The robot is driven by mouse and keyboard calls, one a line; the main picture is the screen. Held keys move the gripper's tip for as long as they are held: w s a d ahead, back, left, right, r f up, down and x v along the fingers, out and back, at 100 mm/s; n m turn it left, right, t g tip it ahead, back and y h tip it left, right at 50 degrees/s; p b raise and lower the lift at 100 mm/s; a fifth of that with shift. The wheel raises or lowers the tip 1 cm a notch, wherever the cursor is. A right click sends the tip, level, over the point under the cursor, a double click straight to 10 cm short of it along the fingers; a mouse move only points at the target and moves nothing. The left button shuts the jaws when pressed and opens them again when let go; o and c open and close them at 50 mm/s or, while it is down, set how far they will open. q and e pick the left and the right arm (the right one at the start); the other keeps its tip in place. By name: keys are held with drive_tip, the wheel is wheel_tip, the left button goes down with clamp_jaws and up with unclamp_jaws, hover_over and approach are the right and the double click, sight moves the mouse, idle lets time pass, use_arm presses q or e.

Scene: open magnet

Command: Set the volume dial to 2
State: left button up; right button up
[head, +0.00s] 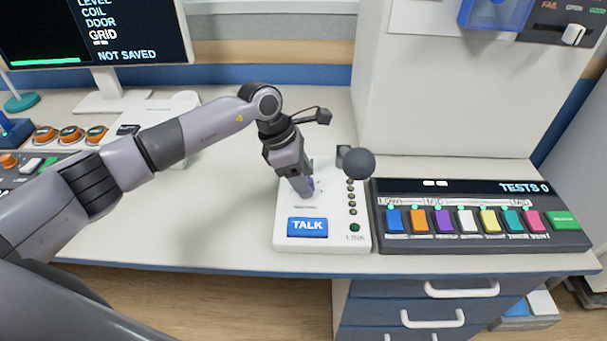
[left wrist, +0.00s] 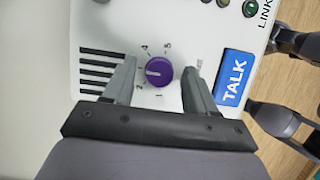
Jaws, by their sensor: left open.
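The volume dial is a small purple knob with a white pointer line, seen in the left wrist view (left wrist: 160,74). Small numbers ring it on the white intercom panel (left wrist: 215,30). The pointer faces picture left, above the 2 mark; the exact number it meets is hard to read. My left gripper (left wrist: 160,64) is open, with one finger on each side of the dial and a gap to each. In the head view my left gripper (head: 304,187) reaches down over the panel and hides most of the dial (head: 311,184).
A blue TALK button (head: 307,227) sits on the panel close in front of the dial. A dark ball (head: 358,163) stands over the panel's back right. A console with coloured keys (head: 470,240) lies to the right. A monitor (head: 95,35) stands at back left.

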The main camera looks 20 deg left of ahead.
use_arm(q)
drive_tip(key=c, duration=1.1)
drive_tip(key=shift+o, duration=0.2)
drive_tip(key=shift+n, duration=0.4)
drive_tip(key=n+t, duration=0.1)
drive_tip(key=n, duration=0.1)
drive_tip(key=shift+s+n, duration=0.1)
drive_tip(key=shift+n, duration=0.3)
drive_tip(key=n, duration=0.2)
drive_tip(key=n+t+y, duration=0.1)
drive_tip(key=n, duration=0.1)
drive_tip(key=shift+d+n+t+y, duration=0.15)
drive_tip(key=shift+n+t+y, duration=0.15)
drive_tip(key=shift+s+n+y, duration=0.1)
drive_tip(key=shift+n+y, duration=0.2)
drive_tip(key=shift+n, duration=0.5)
drive_tip(key=shift+r, duration=0.1)
